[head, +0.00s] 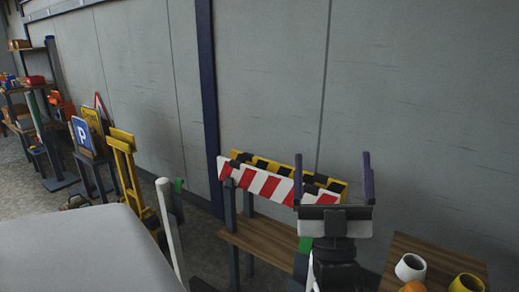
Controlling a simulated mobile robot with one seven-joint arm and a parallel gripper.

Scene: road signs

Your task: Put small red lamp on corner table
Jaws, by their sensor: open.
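My gripper (332,160) is raised at centre right, pointing up, with its two dark purple fingers wide apart and nothing between them. No small red lamp can be made out with certainty. A small red object (35,81) sits on the far left shelf, too small to identify. A wooden-topped table (440,250) stands at the lower right, to the right of my gripper; I cannot tell whether it is the corner table. It holds a white cup-like piece (410,267), a yellow one (466,284) and a partly cut-off orange thing (413,287).
A wooden bench (262,240) stands behind my gripper, with red-white (262,184) and yellow-black (320,182) striped boards above it. A grey wall closes the back.

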